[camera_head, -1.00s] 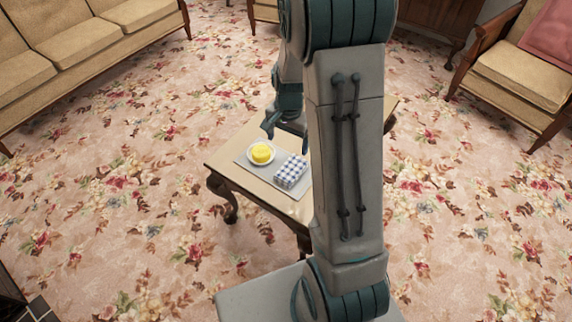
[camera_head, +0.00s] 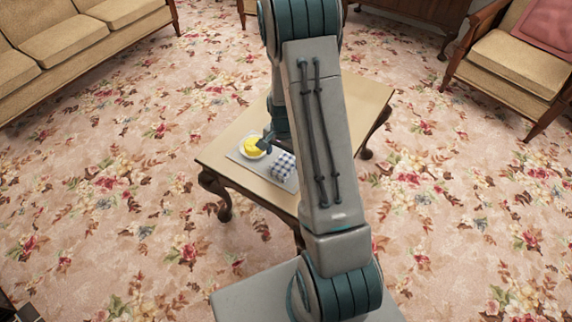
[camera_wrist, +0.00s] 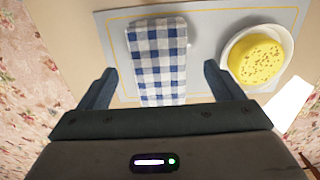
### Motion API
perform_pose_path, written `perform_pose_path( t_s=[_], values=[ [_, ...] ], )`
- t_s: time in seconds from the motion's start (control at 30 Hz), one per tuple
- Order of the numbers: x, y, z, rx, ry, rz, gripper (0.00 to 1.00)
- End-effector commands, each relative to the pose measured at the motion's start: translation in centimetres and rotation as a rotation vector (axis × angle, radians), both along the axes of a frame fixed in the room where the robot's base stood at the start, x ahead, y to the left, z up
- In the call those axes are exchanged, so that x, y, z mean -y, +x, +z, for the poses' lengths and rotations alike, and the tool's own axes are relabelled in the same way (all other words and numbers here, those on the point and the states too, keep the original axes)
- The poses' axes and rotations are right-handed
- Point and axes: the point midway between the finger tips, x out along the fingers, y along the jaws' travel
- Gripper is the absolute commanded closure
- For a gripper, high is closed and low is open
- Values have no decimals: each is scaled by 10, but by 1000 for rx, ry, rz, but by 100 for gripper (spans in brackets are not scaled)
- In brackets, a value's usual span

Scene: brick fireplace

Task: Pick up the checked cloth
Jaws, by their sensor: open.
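The blue-and-white checked cloth (camera_head: 284,167) lies folded on a grey placemat (camera_wrist: 112,38) on the coffee table. In the wrist view the cloth (camera_wrist: 158,60) is a long folded strip, running up and down the picture. My gripper (camera_wrist: 160,80) is open, with one finger on each side of the cloth's near part. I cannot tell how far above the cloth the fingers are. In the head view my gripper (camera_head: 268,143) is over the placemat, and my arm hides part of the table.
A yellow round item (camera_wrist: 256,61) sits in a white bowl or plate (camera_wrist: 288,38) on the placemat, just right of the right finger. The table (camera_head: 232,137) has bare room behind the placemat. A sofa (camera_head: 90,35) and an armchair (camera_head: 515,65) stand farther off.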

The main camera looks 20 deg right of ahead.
Motion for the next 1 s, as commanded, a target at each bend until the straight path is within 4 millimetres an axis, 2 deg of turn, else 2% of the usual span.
perform_pose_path(
  t_s=[0.2, 0.3, 0.53, 0.57, 0.7, 0.73, 1.0],
  values=[
    [4, 1, -34, -4, 1, 1, 13],
    [4, 2, -45, -2, 0, 1, 13],
    [4, 2, -46, 0, 0, 2, 13],
    [4, 2, -46, 0, 0, 2, 18],
    [4, 2, -46, 0, 0, 2, 57],
    [4, 2, -46, -1, -1, 1, 61],
    [4, 2, -45, 0, 0, 1, 61]
  ],
)
